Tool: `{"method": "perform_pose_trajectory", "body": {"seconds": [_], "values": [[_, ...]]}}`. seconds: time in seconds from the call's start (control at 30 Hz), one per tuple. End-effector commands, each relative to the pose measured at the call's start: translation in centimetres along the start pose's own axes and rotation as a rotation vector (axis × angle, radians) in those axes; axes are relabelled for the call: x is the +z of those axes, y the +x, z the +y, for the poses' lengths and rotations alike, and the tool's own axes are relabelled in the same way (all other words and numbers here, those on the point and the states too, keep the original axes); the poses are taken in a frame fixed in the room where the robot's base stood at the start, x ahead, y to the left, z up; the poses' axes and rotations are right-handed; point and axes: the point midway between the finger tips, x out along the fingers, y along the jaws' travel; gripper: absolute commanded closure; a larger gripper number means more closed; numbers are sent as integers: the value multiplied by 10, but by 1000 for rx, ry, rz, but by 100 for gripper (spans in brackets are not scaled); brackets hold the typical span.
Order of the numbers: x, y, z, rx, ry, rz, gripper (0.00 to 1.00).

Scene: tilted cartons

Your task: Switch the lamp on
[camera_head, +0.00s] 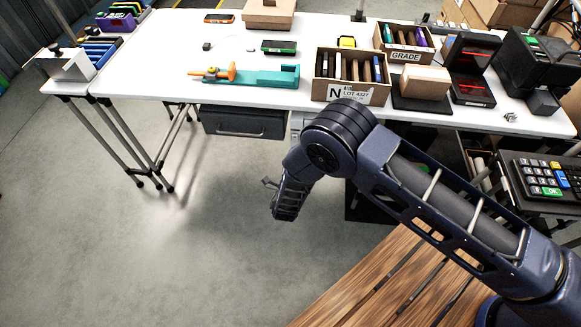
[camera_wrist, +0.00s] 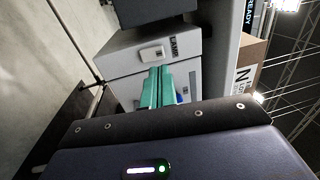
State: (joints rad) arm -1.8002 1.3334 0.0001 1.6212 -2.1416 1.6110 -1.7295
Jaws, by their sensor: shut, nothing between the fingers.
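A pale switch plate (camera_wrist: 152,53) with a small rocker sits on a light grey box face in the wrist view. A dark label reading "LAMP" (camera_wrist: 179,45) is beside it. My gripper (camera_wrist: 165,69) shows there as two teal fingers, shut together and empty. The fingertips appear just below the plate in the picture; I cannot tell whether they touch it. In the head view my arm bends down in front of the table, and the fingers cannot be made out. I cannot make out the lamp itself or whether it is lit.
A white table (camera_head: 150,65) carries a teal clamp-like tool (camera_head: 250,77), a carton marked "N" (camera_head: 350,92), a "GRADE" carton (camera_head: 404,58) and dark devices. A dark drawer (camera_head: 243,122) hangs under the tabletop. The floor (camera_head: 150,250) at left is clear. A keypad (camera_head: 545,180) is at right.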

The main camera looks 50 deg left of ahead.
Motion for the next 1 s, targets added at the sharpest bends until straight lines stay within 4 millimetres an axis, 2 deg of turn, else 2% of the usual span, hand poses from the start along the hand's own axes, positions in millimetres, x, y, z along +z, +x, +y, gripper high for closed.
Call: {"method": "perform_pose_trajectory", "body": {"seconds": [0.03, 0.2, 0.4, 1.0], "values": [[-1, 10, 0, 0, 1, 4, 100], [-1, 36, 0, 1, 1, 3, 100], [0, 54, 0, 1, 1, 1, 100], [1, 61, -2, 24, 0, -1, 100]]}}
